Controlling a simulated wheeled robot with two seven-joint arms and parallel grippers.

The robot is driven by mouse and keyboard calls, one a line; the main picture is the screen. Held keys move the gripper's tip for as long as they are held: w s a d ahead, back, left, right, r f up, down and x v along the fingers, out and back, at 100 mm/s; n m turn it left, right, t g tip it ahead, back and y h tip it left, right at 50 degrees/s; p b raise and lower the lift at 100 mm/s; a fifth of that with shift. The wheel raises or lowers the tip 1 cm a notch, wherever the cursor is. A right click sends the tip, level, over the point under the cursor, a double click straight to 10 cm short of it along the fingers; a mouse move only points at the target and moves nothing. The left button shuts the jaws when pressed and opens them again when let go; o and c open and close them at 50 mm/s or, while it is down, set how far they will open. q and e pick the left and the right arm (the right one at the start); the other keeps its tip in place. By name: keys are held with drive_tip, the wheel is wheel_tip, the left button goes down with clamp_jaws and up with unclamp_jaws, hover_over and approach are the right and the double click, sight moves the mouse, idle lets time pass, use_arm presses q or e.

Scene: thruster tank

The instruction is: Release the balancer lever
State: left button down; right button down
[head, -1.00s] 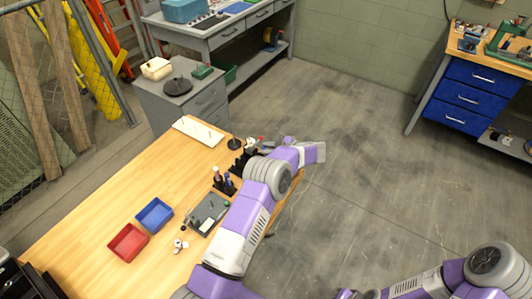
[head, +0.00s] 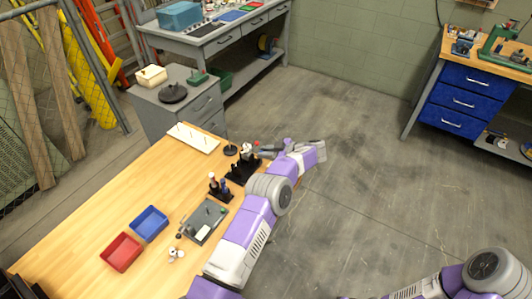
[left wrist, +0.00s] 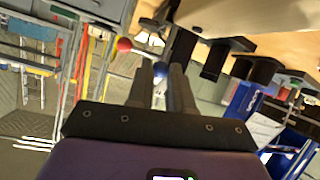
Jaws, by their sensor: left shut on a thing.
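The balancer (head: 242,168) is a dark stand with a small light top and a red-tipped part, at the table's right edge in the head view. In the left wrist view a red ball (left wrist: 123,44) on a thin pale rod sticks out left of the fingertips. My left gripper (left wrist: 160,72) is at the balancer, its fingers nearly together on the balancer lever; a small blue knob shows between the tips. The lever's shaft is mostly hidden by the fingers. In the head view the left gripper (head: 264,151) is small and partly hidden by my wrist. My right gripper is out of view.
On the wooden table (head: 90,215) are a blue tray (head: 150,223), a red tray (head: 122,252), a grey plate fixture (head: 203,220), a small rack (head: 220,188) and a white pegged board (head: 193,138). A grey cabinet (head: 200,108) stands behind. The floor at right is open.

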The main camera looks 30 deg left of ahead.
use_arm(q)
drive_tip(key=c, duration=1.3)
unclamp_jaws()
drive_tip(key=v, duration=0.7)
drive_tip(key=shift+d+p, duration=0.3)
drive_tip(key=shift+p, duration=0.1)
drive_tip(key=shift+r, duration=0.15)
